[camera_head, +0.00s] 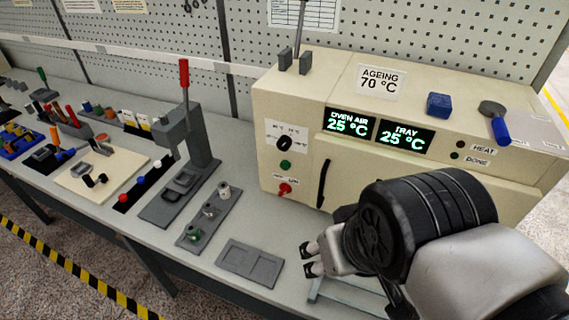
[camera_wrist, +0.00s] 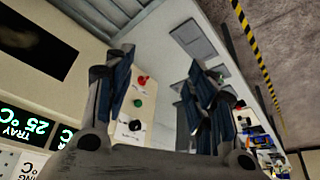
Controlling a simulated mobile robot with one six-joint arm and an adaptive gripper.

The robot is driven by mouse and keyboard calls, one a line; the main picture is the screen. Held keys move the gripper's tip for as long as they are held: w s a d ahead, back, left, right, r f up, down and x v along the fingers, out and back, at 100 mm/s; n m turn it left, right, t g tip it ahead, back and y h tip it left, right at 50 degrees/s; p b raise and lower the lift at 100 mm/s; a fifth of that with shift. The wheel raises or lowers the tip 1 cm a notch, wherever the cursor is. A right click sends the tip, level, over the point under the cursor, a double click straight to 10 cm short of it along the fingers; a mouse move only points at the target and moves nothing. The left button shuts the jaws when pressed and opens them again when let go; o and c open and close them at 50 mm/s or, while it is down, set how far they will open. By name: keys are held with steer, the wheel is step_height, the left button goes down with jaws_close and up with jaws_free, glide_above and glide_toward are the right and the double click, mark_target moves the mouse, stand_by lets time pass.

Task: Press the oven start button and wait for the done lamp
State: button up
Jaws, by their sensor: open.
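The beige oven (camera_head: 420,105) stands at the right of the bench. Its displays (camera_head: 375,130) read oven air 25 °C and tray 25 °C. On its left front are a black knob (camera_head: 283,143), a green button (camera_head: 285,164) and a red button (camera_head: 284,189); their small labels are unreadable. The HEAT lamp (camera_head: 460,144) and DONE lamp (camera_head: 455,156) look dark. My gripper (camera_head: 307,259) is open and empty, in front of the oven and below the buttons, apart from them. The wrist view shows the green button (camera_wrist: 137,102) and red button (camera_wrist: 142,80) between its fingers (camera_wrist: 157,62).
A black door handle (camera_head: 323,183) sticks out right of the buttons. A red-handled press (camera_head: 187,140) stands behind. A blue block (camera_head: 439,104) rests on the oven.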

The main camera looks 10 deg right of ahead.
steer(key=shift+c, duration=0.3)
jaws_close()
stand_by(0.6)
stand_by(1.2)
